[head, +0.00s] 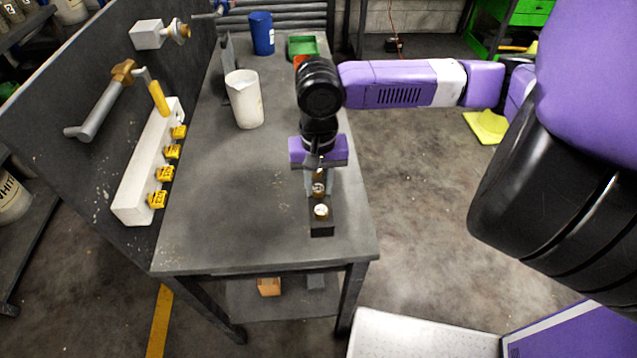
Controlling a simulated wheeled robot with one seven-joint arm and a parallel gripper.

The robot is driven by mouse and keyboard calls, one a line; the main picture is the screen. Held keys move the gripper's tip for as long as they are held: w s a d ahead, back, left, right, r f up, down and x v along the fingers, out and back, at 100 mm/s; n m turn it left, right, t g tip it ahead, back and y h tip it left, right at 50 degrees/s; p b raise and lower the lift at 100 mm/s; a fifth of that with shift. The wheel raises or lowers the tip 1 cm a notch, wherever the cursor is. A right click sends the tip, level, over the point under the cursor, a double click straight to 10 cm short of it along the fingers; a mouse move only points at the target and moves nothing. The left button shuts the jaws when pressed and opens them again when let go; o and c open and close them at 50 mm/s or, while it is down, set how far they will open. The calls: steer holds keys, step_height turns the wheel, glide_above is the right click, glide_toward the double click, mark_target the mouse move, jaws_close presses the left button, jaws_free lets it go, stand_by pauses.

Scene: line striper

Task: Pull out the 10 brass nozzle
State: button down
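A narrow black block (322,229) lies near the front right of the dark workbench. A round brass nozzle with a pale top (320,211) sits at its near end. Another brass piece (319,189) shows just behind it, close to my fingers. Any number marks are too small to read, so I cannot tell which nozzle is the 10. My gripper (316,180) is above the far part of the block, pointing down. Its purple body hides the rest of the block. I cannot tell whether the fingers are open or touch the brass piece.
A white beaker (245,100) stands left of my arm on the workbench (225,215). A blue cup (262,34) and a green tray (303,47) are at the back. A white manifold with yellow fittings (148,165) runs along the left panel. The bench's front middle is clear.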

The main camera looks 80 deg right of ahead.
steer(key=shift+r+p, duration=0.75)
steer(key=shift+p, duration=0.1)
stand_by(0.3)
steer(key=shift+r+p, duration=2.45)
steer(key=shift+r, duration=0.15)
